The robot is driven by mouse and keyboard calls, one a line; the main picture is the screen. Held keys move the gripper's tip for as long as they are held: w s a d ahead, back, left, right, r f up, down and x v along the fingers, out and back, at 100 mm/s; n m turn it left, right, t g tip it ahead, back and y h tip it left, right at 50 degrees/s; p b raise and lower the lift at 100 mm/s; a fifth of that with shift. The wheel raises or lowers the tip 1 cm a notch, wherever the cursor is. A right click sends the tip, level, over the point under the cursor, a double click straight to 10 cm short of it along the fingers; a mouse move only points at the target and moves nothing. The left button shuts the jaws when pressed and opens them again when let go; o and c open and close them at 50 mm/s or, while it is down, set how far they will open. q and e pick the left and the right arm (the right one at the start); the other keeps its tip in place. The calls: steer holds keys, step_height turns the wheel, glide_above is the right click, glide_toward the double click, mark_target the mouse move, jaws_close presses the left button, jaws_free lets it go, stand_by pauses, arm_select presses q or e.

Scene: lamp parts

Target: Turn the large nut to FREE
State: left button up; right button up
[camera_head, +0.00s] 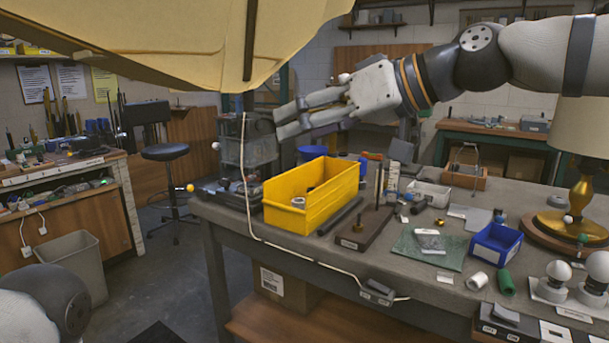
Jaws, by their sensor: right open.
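I cannot pick out a large nut or a FREE mark with certainty in the head view. My right gripper (281,124) reaches in from the right above the yellow bin, its two fingers apart and nothing seen between them. A large cream shade (170,30) fills the upper left close to the camera, with a dark rod in front of it. Beyond the fingertips is a dark, partly clear apparatus (248,150) at the bench's left end. My left gripper is out of view; only part of my arm shows at the lower left.
The workbench (300,258) holds a yellow bin (318,198), a dark base with upright pins (365,228), a blue tray (494,246), white bulbs (558,272) and a brass lamp (578,200). A pale cord (247,205) runs down to a small box (378,290). A stool (166,152) stands behind.

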step_height(320, 180, down, 8)
steer(key=a+m, duration=0.1)
steer(key=shift+w+g+h, duration=0.15)
steer(key=shift+g+h, duration=0.25)
